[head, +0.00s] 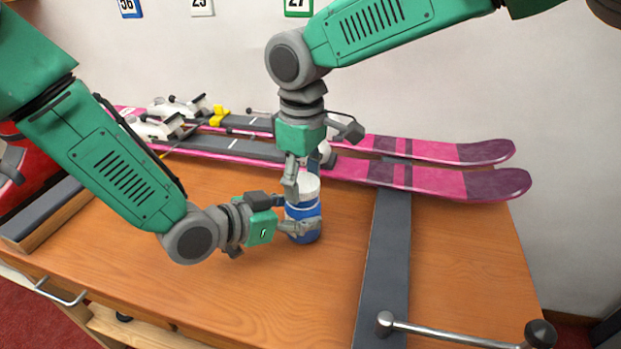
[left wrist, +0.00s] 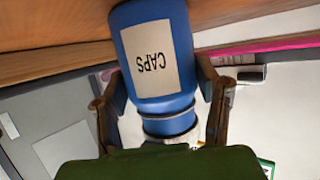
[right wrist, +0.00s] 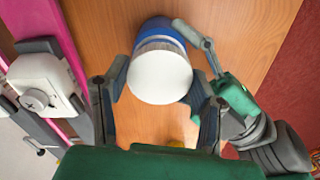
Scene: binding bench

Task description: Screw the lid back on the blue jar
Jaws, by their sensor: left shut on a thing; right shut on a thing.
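My left gripper (head: 291,214) is shut around the jar's side, one finger on each side. The white lid (head: 309,187) sits at the top of the jar; it shows as a round white disc over the mouth in the right wrist view (right wrist: 160,77). My right gripper (head: 303,182) points down from above and is shut on the lid. The fingers partly hide the lid's edge, so I cannot tell how tightly it is seated.
Pink and grey skis (head: 430,177) with bindings lie along the back of the bench, close behind the jar. A dark grey strip (head: 386,260) runs front to back on the right. A metal bar with a black knob (head: 540,333) is at the front right. Bench (head: 250,290) in front is clear.

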